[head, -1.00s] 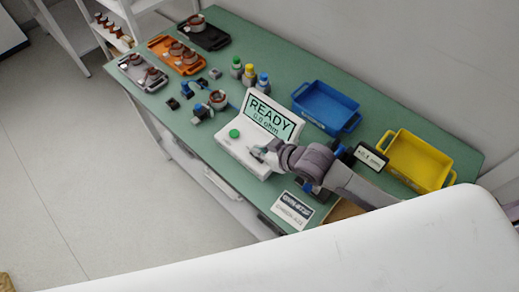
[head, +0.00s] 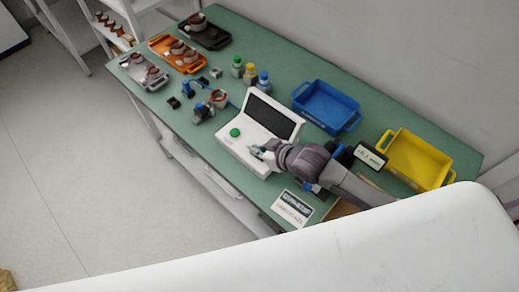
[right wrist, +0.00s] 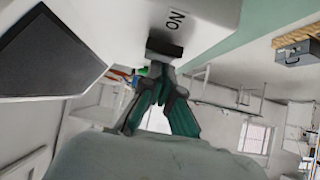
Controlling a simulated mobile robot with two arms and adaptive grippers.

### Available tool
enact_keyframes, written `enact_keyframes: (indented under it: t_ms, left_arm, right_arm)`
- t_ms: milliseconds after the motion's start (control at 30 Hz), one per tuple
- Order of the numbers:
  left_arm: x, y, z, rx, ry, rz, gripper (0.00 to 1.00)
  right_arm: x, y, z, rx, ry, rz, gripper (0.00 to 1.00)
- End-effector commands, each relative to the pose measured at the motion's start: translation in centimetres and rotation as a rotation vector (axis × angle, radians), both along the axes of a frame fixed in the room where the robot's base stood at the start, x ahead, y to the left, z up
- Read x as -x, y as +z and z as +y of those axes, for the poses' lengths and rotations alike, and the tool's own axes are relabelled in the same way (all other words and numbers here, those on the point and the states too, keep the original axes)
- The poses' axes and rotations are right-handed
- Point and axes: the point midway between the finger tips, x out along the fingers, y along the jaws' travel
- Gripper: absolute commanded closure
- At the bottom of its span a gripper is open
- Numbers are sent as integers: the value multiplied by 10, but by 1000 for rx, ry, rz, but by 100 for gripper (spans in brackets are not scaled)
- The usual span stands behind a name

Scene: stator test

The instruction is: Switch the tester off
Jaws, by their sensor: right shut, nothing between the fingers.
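The white tester (head: 245,150) stands on the green bench, with a green button (head: 235,132) on its sloped front. Its screen (head: 268,115) is dark and blank. My right gripper (head: 256,150) is at the right part of the tester's front panel. In the right wrist view my right gripper (right wrist: 160,70) is shut, with its tips at a dark switch (right wrist: 164,47) beside a label reading "ON" (right wrist: 176,19). The tips look to touch the switch or be very close to it. The tester's dark screen (right wrist: 45,55) also shows there. My left gripper is not in view.
A blue bin (head: 326,106) and a yellow bin (head: 418,160) stand right of the tester. A stator (head: 218,97) with blue clips lies left of it. Several bottles (head: 250,71) stand behind. Trays (head: 175,54) with stators fill the far left end. A sign (head: 293,207) lies near the front edge.

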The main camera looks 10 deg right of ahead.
Motion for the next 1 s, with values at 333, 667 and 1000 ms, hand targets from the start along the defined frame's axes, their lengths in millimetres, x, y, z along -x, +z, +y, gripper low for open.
enact_keyframes:
  t_ms: [333, 667, 1000]
  left_arm:
    - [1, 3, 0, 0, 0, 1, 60]
    - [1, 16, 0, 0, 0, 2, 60]
    - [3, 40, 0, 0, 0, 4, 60]
  right_arm:
    - [-8, 3, 6, -1, 0, -2, 100]
    - [-10, 16, 5, -1, -1, -2, 100]
    - [-4, 59, -5, -1, -2, -3, 100]
